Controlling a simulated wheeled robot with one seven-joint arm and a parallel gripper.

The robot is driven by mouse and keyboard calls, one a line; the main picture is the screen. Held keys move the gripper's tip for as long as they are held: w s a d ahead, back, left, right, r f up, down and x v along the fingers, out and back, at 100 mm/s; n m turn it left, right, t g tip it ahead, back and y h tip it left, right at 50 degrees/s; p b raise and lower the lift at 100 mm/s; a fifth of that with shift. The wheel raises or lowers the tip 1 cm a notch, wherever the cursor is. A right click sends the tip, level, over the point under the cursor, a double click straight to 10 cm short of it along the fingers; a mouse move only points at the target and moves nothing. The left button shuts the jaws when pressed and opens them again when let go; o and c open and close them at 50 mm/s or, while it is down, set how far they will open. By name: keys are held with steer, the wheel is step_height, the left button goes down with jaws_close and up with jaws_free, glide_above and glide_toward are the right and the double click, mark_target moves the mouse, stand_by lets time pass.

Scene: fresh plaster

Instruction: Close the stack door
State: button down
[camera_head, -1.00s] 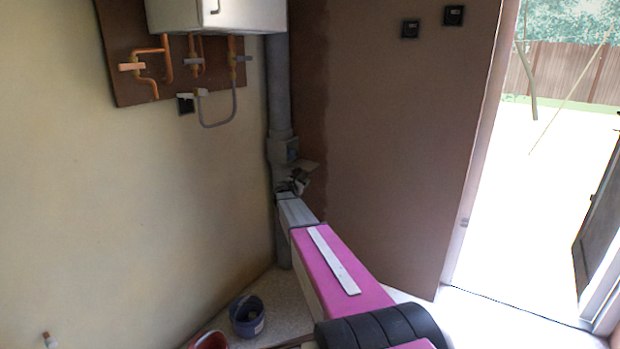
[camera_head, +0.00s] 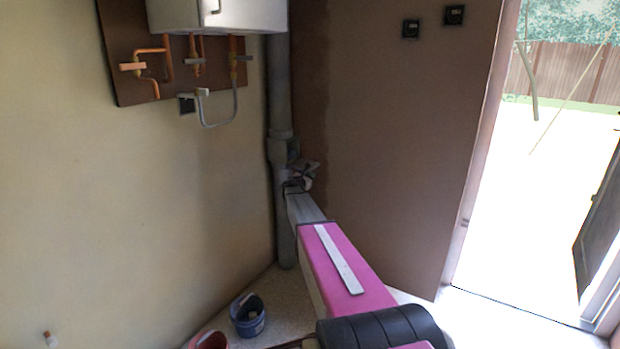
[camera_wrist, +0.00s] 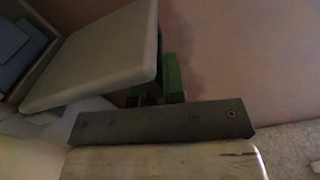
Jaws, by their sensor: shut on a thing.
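The stack is a grey pipe (camera_head: 279,85) in the corner, with a boxy fitting (camera_head: 284,150) partway down. The stack door shows in the wrist view as a pale grey panel (camera_wrist: 95,58), standing out from a framed opening (camera_wrist: 28,58) with blue inside, so it is open. My gripper (camera_head: 300,180) is at the stack just below the fitting, at the end of my outstretched arm. In the wrist view its green fingers (camera_wrist: 155,88) are shut on the door's near edge; the panel hides part of them. In the head view the door is small and hard to make out.
A blue bucket (camera_head: 247,314) and a red bucket (camera_head: 209,341) stand on the floor left of my arm. A boiler (camera_head: 218,14) and copper pipes (camera_head: 153,68) are on the left wall. A brown wall (camera_head: 400,150) is close on the right, beside an open doorway (camera_head: 540,190).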

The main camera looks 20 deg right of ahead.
mark_target(303, 165)
steer(key=shift+s+r, duration=0.1)
steer(key=r+n, duration=0.7)
steer(key=w+r+n, duration=0.1)
steer(key=r+n, duration=0.2)
steer(key=shift+a+r, duration=0.25)
steer(key=shift+a, duration=0.1)
steer(key=shift+w+a+r+n, duration=0.2)
steer(key=shift+w+r+n, duration=0.1)
steer(key=shift+r+n, duration=0.25)
steer(key=shift+w+a+r+n, duration=0.25)
steer(key=shift+r+n, duration=0.1)
steer(key=shift+n, duration=0.3)
steer(key=shift+w+a+r, duration=0.5)
steer(key=shift+w+r, duration=0.2)
steer(key=shift+r, duration=0.1)
steer(key=shift+w+a+r, duration=0.4)
steer(key=shift+w+a, duration=0.1)
steer(key=shift+w, duration=0.15)
steer(key=shift+w+a+r, duration=0.4)
steer(key=shift+w+a, duration=0.1)
steer(key=shift+w, duration=0.1)
steer(key=c, duration=1.2)
jaws_free()
